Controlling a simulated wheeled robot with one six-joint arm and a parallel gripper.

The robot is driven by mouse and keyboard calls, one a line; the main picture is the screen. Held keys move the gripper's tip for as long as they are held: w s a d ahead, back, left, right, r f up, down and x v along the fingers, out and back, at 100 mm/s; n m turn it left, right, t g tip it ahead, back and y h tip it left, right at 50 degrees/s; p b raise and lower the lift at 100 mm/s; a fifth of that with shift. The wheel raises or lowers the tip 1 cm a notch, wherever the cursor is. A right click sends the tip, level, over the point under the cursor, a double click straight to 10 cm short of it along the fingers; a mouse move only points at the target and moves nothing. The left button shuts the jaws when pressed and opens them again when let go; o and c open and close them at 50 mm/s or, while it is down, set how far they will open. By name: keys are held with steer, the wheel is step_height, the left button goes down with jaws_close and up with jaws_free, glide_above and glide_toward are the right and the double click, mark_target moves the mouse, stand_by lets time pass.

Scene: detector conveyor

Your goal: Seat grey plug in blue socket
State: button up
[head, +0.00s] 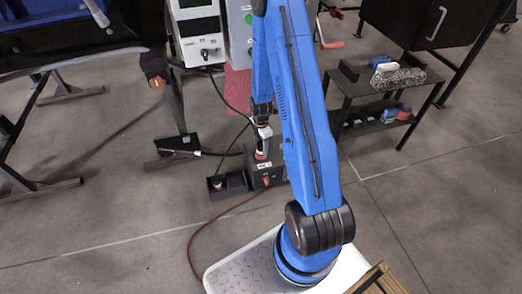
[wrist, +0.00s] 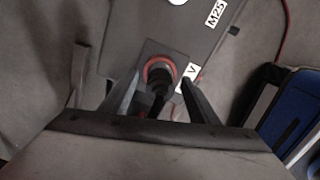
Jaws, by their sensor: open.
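In the wrist view my gripper (wrist: 158,92) is open. Its two fingers stand on either side of a dark round plug (wrist: 158,80); I cannot tell whether they touch it. The plug sits at a red ring (wrist: 160,66) on a dark box (wrist: 150,45) with white labels. In the head view my gripper (head: 262,150) points down just above this box (head: 266,175). I cannot make out a blue socket, and the plug looks black rather than clearly grey.
A small black open tray (head: 228,190) is left of the box and holds a dark piece with a red part. Grey panels (head: 200,35) stand behind. A shelf cart (head: 375,95) is at right. A red hose (head: 205,222) curves over the floor.

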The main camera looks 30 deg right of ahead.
steer(key=c, duration=1.2)
